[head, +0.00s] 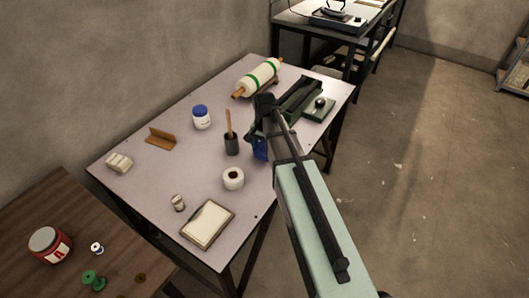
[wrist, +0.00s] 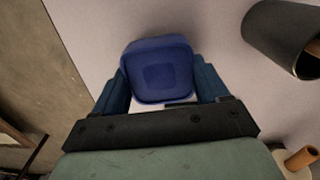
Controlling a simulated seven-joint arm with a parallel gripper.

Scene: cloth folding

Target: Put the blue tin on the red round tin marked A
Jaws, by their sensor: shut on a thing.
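The blue tin (wrist: 160,70) is between the two fingers of my gripper (wrist: 163,92) in the wrist view, with its flat square face toward the camera. My gripper is shut on it. In the head view the blue tin (head: 260,149) shows partly below my gripper, over the right side of the pale table; my arm hides much of it. I cannot tell whether the tin touches the table. The red round tin marked A (head: 50,245) stands upright on the brown wooden table at the lower left, with a grey lid and a white label.
The pale table (head: 140,195) holds a dark cup with a stick (head: 232,143), a white roll (head: 233,178), a blue-lidded jar (head: 202,117), a framed pad (head: 208,224) and a small jar (head: 178,202). Near the red tin are a green spool (head: 93,281) and a white spool (head: 97,248).

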